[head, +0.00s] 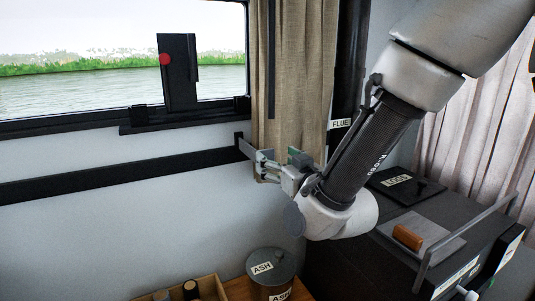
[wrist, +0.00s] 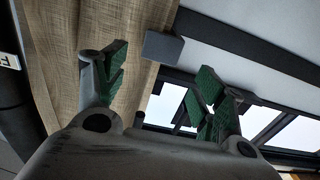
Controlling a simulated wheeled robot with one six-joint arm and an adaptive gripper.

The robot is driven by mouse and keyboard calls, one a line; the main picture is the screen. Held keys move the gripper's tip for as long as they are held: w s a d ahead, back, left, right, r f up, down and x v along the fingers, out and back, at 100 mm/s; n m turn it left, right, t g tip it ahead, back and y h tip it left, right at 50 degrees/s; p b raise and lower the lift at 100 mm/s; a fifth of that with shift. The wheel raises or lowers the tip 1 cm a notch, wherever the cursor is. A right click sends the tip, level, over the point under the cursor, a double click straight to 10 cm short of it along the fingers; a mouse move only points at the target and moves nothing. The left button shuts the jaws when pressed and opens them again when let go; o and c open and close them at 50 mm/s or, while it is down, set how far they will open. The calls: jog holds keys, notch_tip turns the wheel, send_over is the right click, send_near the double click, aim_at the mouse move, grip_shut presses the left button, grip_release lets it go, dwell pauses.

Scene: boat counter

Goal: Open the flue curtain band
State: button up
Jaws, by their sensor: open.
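A beige curtain (head: 292,70) hangs right of the window, beside a label reading FLUE (head: 341,124). A small grey block (head: 243,149) sits at the curtain's left edge, where a dark wall strip ends. I cannot tell for sure whether this block is part of the curtain band. My gripper (head: 280,166) is in front of the lower curtain, just right of the block. In the wrist view, my gripper (wrist: 162,78) is open and empty, with green-padded fingers. The block (wrist: 162,46) shows beyond the gap between them, and the curtain (wrist: 125,25) is behind the left finger.
A dark strip (head: 120,173) runs along the wall under the window ledge (head: 185,117). A black stove (head: 385,220) with a rail stands at the lower right. A bin labelled ASH (head: 272,270) and a wooden box (head: 190,288) are below. The wall under the strip is clear.

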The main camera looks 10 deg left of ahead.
aim_at(266, 152)
jog(key=x, duration=0.6)
